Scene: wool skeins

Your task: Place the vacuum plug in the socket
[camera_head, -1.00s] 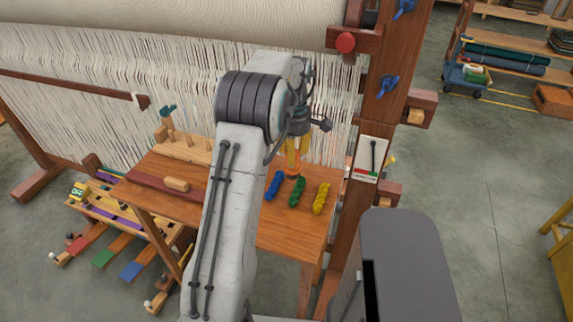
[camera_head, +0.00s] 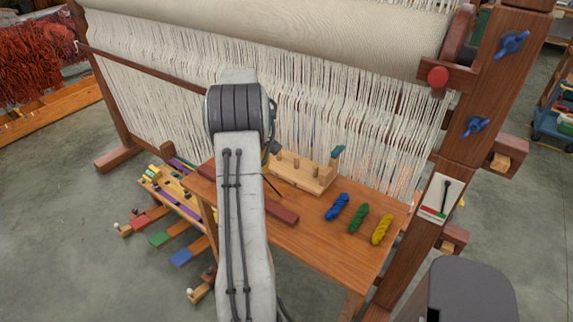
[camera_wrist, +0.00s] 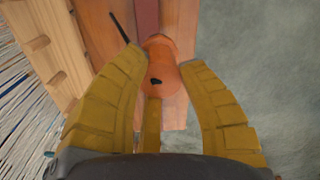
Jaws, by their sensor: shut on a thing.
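In the wrist view, the two yellow fingers of my gripper (camera_wrist: 165,88) are closed around a small orange piece (camera_wrist: 163,55) with a rounded end and a dark spot. I cannot tell whether it is a vacuum plug. Below it in the picture are a wooden surface, a dark red bar and grey floor. In the head view my arm hides the gripper and the piece. I see no vacuum and no clear socket in any frame.
A table (camera_head: 325,250) bears a pegged wooden rack (camera_head: 300,178), a dark red bar (camera_head: 281,212) and blue (camera_head: 338,207), green (camera_head: 358,217) and yellow (camera_head: 382,229) skeins. The loom's threads (camera_head: 340,120) stand close behind. A lever plate (camera_head: 441,197) is on the right post.

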